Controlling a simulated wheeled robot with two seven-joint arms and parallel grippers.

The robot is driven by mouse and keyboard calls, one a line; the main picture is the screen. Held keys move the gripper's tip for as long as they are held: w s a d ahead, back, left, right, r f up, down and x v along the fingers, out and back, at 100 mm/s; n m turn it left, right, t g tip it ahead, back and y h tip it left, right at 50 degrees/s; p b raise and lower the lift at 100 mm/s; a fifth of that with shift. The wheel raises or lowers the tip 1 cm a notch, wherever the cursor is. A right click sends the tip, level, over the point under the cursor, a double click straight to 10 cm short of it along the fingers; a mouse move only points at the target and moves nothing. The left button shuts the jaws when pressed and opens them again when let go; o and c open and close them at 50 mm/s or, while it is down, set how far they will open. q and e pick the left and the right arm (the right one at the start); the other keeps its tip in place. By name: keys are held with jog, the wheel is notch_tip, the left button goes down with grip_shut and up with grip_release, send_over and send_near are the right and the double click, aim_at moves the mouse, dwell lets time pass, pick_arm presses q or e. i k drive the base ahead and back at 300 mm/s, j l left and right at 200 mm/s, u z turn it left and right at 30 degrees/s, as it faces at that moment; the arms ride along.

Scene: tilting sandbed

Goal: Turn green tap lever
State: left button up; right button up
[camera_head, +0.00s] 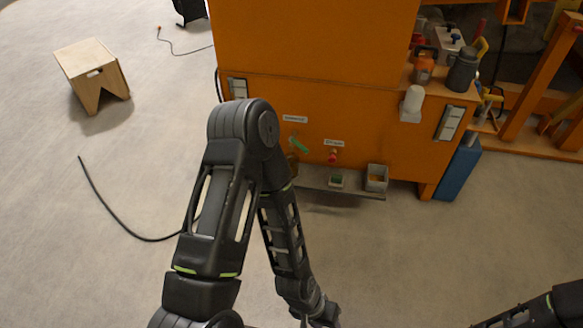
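The green tap lever (299,145) is on the front of an orange cabinet (310,50), below a small white label (295,119). It slants down to the right. The tap body under it is partly hidden behind my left arm. My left arm rises from the bottom, bends at the elbow just left of the lever, and comes back down. Its far end runs to the bottom edge, and I see no fingertips there. Part of my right arm shows in the bottom right corner, with no fingers visible. Both arms are apart from the lever.
A red tap (333,157) sits right of the green lever. A grey jug (462,70) stands on a side ledge. A wooden stool (85,60) stands back left.

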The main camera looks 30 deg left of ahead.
aim_at(292, 140)
jog(key=i+j, duration=0.15)
jog(key=i, duration=0.25)
jog(key=i+j, duration=0.15)
jog(key=i, duration=0.25)
jog(key=i+j, duration=0.15)
jog(key=i, duration=0.25)
